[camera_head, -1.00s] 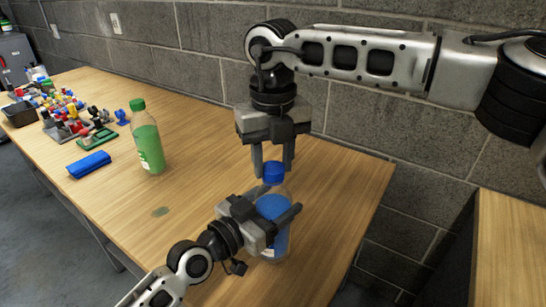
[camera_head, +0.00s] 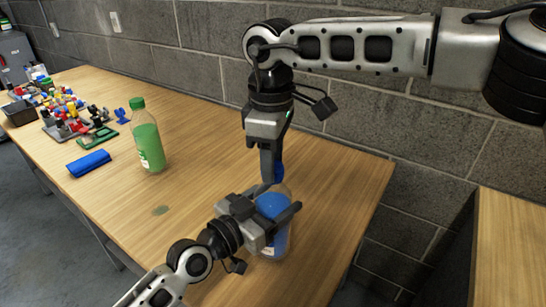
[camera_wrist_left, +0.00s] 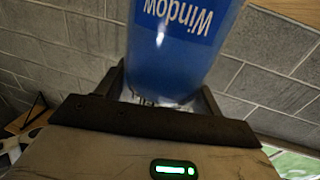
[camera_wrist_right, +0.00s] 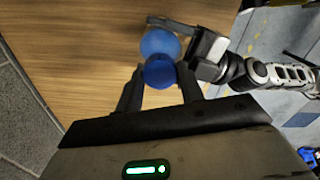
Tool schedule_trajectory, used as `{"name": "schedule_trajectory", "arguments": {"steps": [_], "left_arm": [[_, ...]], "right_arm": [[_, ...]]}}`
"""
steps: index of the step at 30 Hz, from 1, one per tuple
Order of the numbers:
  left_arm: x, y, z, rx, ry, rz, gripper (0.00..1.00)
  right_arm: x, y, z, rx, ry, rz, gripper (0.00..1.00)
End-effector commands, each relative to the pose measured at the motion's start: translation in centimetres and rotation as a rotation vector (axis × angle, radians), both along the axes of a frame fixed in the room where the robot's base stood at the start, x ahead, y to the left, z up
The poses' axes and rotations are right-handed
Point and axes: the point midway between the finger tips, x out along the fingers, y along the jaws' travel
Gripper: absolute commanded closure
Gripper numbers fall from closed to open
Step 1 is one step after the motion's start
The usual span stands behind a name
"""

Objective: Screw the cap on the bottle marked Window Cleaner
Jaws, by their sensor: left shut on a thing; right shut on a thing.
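The Window Cleaner bottle (camera_head: 272,210) is clear with blue liquid and stands upright near the table's right end. Its label reads "Window" in the left wrist view (camera_wrist_left: 190,20). My left gripper (camera_head: 272,216) is shut around the bottle's body. The blue cap (camera_head: 279,172) is at the top of the bottle, partly hidden by a finger in the head view. My right gripper (camera_head: 273,178) points down from above and is shut on the cap, which shows between its fingers in the right wrist view (camera_wrist_right: 160,71). I cannot tell how tightly the cap sits on the neck.
A green bottle (camera_head: 149,142) with a green cap stands to the left on the wooden table (camera_head: 190,130). A blue folded cloth (camera_head: 89,163) lies farther left. Several small coloured parts and a dark bin (camera_head: 19,113) are at the far left. A brick wall runs behind the table.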

Motion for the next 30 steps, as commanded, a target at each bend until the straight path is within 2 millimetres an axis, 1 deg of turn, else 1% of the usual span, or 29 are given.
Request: {"name": "schedule_trajectory", "arguments": {"steps": [1, 2, 9, 19, 20, 21, 22, 30], "left_arm": [[0.02, -0.04, -0.13, 0.005, 0.002, -0.002, 0.97], [0.01, -0.04, -0.14, 0.006, 0.001, -0.002, 0.97], [0.04, -0.08, -0.14, 0.006, 0.001, -0.002, 0.97], [0.04, -0.07, -0.12, 0.004, 0.001, -0.002, 0.97], [0.04, -0.07, -0.12, 0.004, 0.001, -0.002, 0.97], [0.04, -0.07, -0.12, 0.004, 0.001, -0.002, 0.97], [0.04, -0.07, -0.12, 0.004, 0.002, -0.002, 0.97], [0.02, -0.06, -0.09, 0.003, 0.001, -0.001, 0.97]], "right_arm": [[-0.54, 0.52, 0.02, -0.003, 0.008, -0.028, 0.83], [-0.59, 0.57, -0.02, -0.003, 0.009, -0.050, 0.83], [-0.26, 0.16, -0.02, 0.004, 0.002, -0.202, 0.83], [-0.15, 0.09, 0.01, 0.011, 0.003, -0.219, 0.83], [-0.14, 0.08, 0.01, 0.011, 0.004, -0.219, 0.54], [-0.14, 0.07, 0.02, 0.011, 0.003, -0.219, 0.43], [-0.12, 0.06, 0.02, 0.011, 0.003, -0.219, 0.40], [0.01, -0.07, 0.18, 0.009, 0.000, -0.221, 0.40]]}}
